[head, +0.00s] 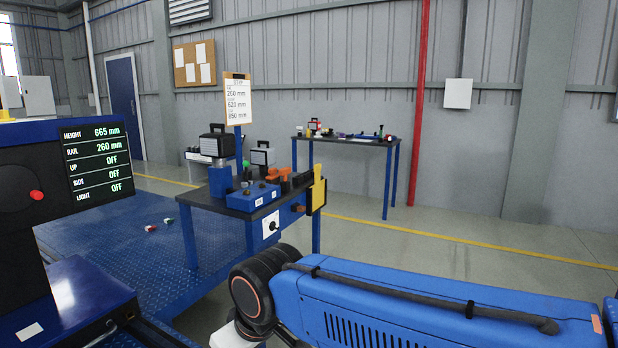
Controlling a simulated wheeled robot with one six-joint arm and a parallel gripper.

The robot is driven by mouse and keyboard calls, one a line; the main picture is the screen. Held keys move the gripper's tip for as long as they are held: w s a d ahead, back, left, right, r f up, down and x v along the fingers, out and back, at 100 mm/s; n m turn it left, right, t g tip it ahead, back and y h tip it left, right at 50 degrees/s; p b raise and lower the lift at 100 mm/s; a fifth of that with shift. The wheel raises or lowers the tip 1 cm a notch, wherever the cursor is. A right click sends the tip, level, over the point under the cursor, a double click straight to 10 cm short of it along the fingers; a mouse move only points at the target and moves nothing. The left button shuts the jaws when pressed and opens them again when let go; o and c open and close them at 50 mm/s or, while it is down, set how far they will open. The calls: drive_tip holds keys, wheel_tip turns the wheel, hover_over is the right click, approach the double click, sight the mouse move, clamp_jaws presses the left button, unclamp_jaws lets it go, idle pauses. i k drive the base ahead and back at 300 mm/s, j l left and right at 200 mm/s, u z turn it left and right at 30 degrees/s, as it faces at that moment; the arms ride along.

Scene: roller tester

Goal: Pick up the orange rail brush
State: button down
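Small orange pieces with dark lower parts (285,173) are grouped on the dark top of the blue workbench (230,203), near its right end. One of them may be the orange rail brush, but they are too small and close together for me to tell. My blue arm crosses the lower right of the head view. My gripper is not in view, so I cannot see its fingers or whether it holds anything.
A blue control box (258,196), a dark lamp-like unit (216,144) and a yellow upright piece (318,190) are at the workbench. A second table (345,140) with small items stands behind. Small pieces (151,228) lie on the blue floor plate (120,250). Open floor lies right.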

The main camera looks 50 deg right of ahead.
sight(273, 178)
drive_tip(key=z, duration=1.2)
drive_tip(key=i+l+u, duration=0.1)
drive_tip(key=i, duration=0.25)
